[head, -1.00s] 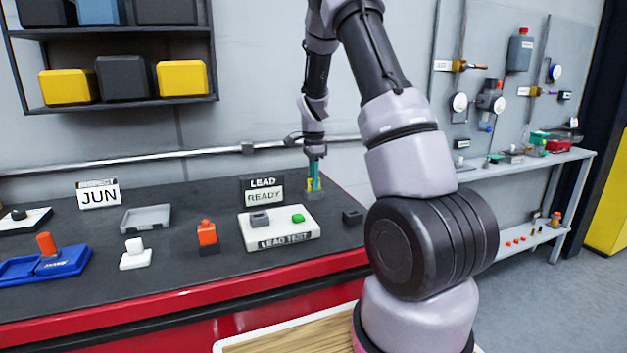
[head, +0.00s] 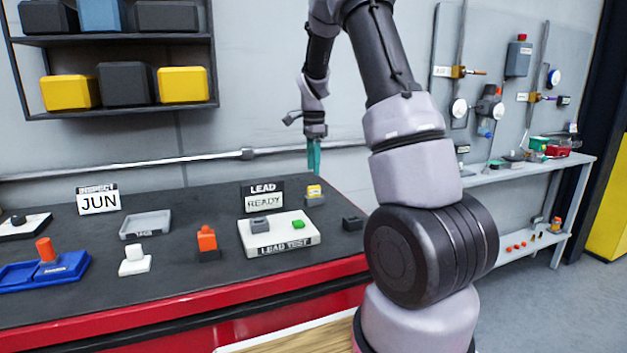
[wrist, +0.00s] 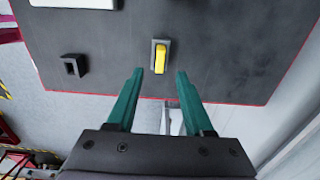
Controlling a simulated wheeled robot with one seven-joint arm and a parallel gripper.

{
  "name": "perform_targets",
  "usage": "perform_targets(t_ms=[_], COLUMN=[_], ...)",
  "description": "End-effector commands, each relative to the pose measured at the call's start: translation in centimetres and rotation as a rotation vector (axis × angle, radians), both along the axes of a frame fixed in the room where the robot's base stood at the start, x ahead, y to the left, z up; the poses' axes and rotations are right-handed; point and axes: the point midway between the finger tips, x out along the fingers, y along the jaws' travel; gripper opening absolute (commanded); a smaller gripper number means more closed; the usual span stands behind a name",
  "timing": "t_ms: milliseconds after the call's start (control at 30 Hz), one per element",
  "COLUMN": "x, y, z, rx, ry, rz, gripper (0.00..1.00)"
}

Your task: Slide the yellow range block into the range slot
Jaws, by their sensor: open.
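The yellow range block (head: 314,190) sits in a small grey holder (head: 316,201) at the back right of the dark bench. In the wrist view the yellow block (wrist: 160,58) lies lengthwise within the grey holder (wrist: 154,47). My gripper (head: 314,158) is above and behind the block, apart from it. In the wrist view my gripper (wrist: 160,72) is open and empty, its green fingers pointing toward the block's two sides. A small dark block with a square opening (wrist: 74,66) stands to the left there. I cannot read a label marking the range slot.
A white LEAD TEST box (head: 280,243) with a grey block and green button stands in front of the READY sign (head: 263,196). The small dark block (head: 352,223) is near the bench's right edge. An orange switch (head: 207,240) stands farther left. A wall pipe (head: 180,155) runs behind.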

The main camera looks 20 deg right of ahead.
Motion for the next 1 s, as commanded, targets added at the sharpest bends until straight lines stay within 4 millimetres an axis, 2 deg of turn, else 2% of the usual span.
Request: perform_targets(t_ms=[100, 233, 767, 867, 1000], x=[0.0, 0.0, -0.1, -0.7, -3.2], y=[0.0, 0.0, 0.0, 0.3, 1.4], z=[1.8, 2.7, 2.9, 4.0, 7.7], rx=[0.000, 0.000, 0.001, 0.011, 0.041], ry=[-0.001, 0.000, -0.001, -0.020, -0.091], rz=[0.000, -0.001, 0.002, 0.029, 0.143], gripper=[0.52, 0.52, 0.52, 0.52, 0.52])
